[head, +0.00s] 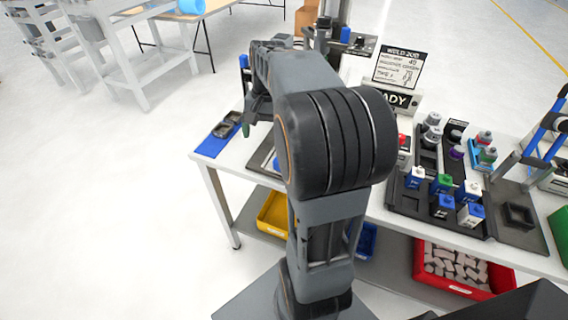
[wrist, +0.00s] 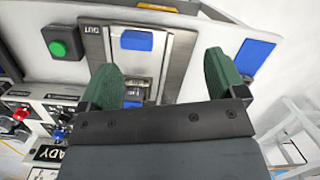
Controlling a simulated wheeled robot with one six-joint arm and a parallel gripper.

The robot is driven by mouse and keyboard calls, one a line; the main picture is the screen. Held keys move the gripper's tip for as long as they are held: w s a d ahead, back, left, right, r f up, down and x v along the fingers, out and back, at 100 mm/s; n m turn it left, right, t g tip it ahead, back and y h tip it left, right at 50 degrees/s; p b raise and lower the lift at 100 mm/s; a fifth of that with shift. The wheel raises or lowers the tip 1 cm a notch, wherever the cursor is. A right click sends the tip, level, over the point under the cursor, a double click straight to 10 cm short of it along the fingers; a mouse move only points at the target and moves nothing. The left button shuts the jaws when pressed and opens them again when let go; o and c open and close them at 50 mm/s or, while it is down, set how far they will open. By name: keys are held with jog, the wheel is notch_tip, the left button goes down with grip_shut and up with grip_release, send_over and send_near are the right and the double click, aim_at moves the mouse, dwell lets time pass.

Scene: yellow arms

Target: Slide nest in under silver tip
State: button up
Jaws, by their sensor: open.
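My gripper (head: 257,110) hangs at the left end of the white bench in the head view, partly behind my arm. In the wrist view its two green fingers (wrist: 164,80) are spread apart with nothing clamped between them. Below and between them is a metal plate marked DUT (wrist: 98,45) with a blue block (wrist: 137,40) on it. A small grey and dark part, perhaps the nest (wrist: 134,93), shows between the fingers, partly hidden by them and the gripper body. I cannot make out the silver tip in either view.
A green button (wrist: 58,48) is beside the plate. A blue mat (head: 213,144) holds a dark tray at the bench's left end. A READY sign (head: 393,99), small bottles and a black rack of blue, green and white blocks (head: 445,196) stand to the right.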

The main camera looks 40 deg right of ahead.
jog(key=d+f+m+g+y, duration=0.15)
jog(key=d+m, duration=0.25)
jog(key=d, duration=0.4)
jog(key=shift+y, duration=0.25)
jog(key=x, duration=0.4)
jog(key=b+x, duration=0.1)
jog(key=x, duration=0.3)
jog(key=w+x, duration=0.1)
jog(key=x, duration=0.3)
jog(key=shift+s+d+f+b, duration=0.15)
jog(key=shift+f+b, duration=0.15)
jog(key=shift+f, duration=0.25)
